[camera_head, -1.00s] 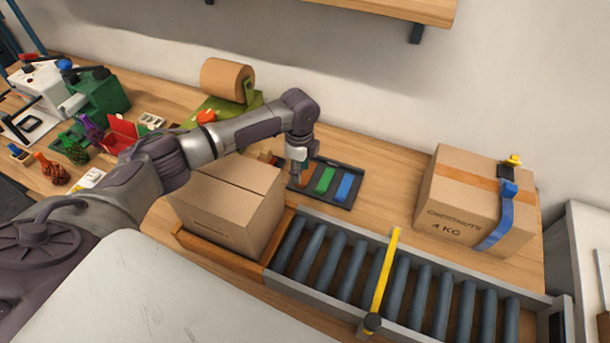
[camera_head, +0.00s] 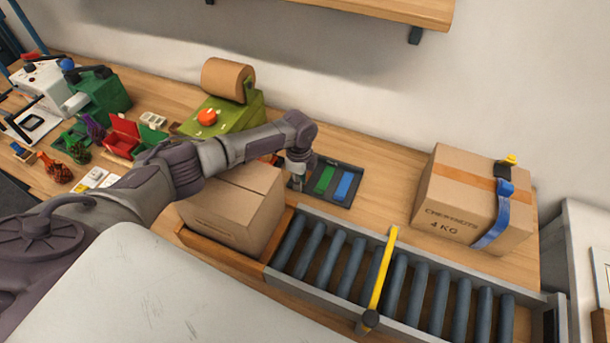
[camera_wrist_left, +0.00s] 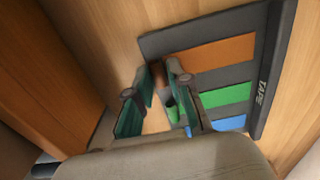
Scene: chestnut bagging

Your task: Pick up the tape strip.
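A dark tray marked TAPE (camera_head: 347,203) lies on the table. It holds a green strip (camera_head: 324,180) and a blue strip (camera_head: 343,186). The left wrist view also shows an orange-brown strip (camera_wrist_left: 222,53) on it; in the head view my arm hides this strip. My left gripper (camera_head: 298,184) points down at the tray's left end. In the left wrist view its fingertips (camera_wrist_left: 166,68) are close together at the near end of the orange-brown strip. I cannot tell whether they touch or grip it. My right gripper is not in view.
A roller conveyor (camera_head: 410,285) with a yellow bar (camera_head: 383,275) runs to the right. A taped chestnut carton (camera_head: 460,205) stands right. A green paper-roll dispenser (camera_head: 225,115) is behind.

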